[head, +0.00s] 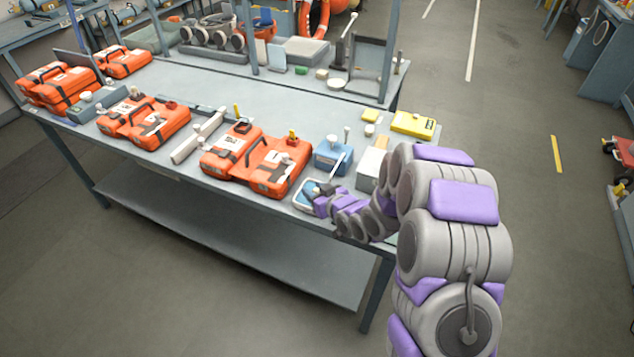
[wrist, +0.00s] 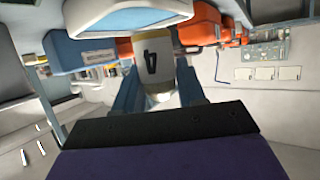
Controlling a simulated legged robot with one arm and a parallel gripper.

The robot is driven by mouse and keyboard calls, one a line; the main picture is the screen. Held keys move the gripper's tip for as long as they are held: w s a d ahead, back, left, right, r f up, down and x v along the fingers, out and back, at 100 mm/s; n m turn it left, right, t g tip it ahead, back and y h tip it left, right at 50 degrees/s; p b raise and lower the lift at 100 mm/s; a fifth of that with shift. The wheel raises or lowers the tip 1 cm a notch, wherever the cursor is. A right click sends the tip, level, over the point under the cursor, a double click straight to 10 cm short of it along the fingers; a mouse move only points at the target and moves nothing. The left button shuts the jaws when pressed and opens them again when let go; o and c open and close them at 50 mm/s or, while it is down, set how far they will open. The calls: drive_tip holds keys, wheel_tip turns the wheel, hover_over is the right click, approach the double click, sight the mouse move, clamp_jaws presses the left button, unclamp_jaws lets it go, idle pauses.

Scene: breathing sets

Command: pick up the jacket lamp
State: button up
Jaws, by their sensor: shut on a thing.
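In the head view the lamp is hidden by my gripper.
Orange cases (head: 275,168) stand left of my gripper. A blue box (head: 331,155) and a white block (head: 371,165) stand close behind it. A yellow case (head: 413,124) lies at the bench's right end. The floor right of the bench is largely clear.

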drive_tip(key=s+a+r+p, duration=0.1)
drive_tip(key=s+p, duration=0.5)
drive_tip(key=s, duration=0.3)
